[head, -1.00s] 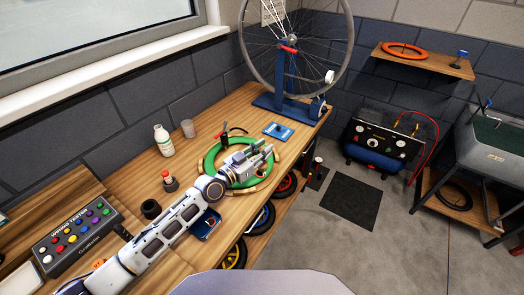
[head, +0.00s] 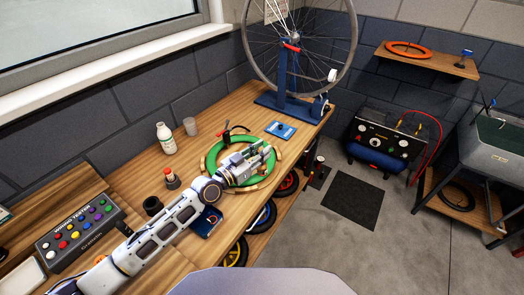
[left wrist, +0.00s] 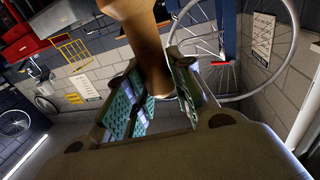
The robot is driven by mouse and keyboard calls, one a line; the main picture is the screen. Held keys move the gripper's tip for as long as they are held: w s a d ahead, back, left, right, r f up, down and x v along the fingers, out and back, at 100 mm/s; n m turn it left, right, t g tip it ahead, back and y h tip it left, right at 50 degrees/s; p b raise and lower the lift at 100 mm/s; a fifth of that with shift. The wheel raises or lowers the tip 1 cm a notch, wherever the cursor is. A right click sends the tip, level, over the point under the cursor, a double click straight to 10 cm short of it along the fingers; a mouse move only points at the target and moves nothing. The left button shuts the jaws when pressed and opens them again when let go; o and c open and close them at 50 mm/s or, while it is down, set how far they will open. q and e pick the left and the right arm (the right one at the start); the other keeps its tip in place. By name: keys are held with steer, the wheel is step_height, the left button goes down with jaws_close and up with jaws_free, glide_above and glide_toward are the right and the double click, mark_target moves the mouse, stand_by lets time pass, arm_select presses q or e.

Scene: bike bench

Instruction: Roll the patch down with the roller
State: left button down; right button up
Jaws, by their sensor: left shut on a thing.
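My left gripper (head: 262,156) is over the right side of a green inner tube (head: 212,158) lying on the wooden bench. In the left wrist view its green-padded fingers (left wrist: 165,95) are shut on a brown wooden handle (left wrist: 140,35), which looks like the roller's. In the head view, the gripper hides most of the roller. I cannot see the patch or tell whether the roller touches the tube. A small red and black tool (head: 227,131) stands at the tube's far side. My right gripper is not in view.
A wheel stand (head: 285,75) is at the far end. A button box (head: 80,228) is at lower left.

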arm_select(q)
steer(key=shift+r, duration=0.1)
stand_by(0.3)
steer(key=shift+r+p, duration=0.2)
steer(key=shift+p, duration=0.1)
steer(key=shift+r+p, duration=2.75)
steer(key=shift+r, duration=0.55)
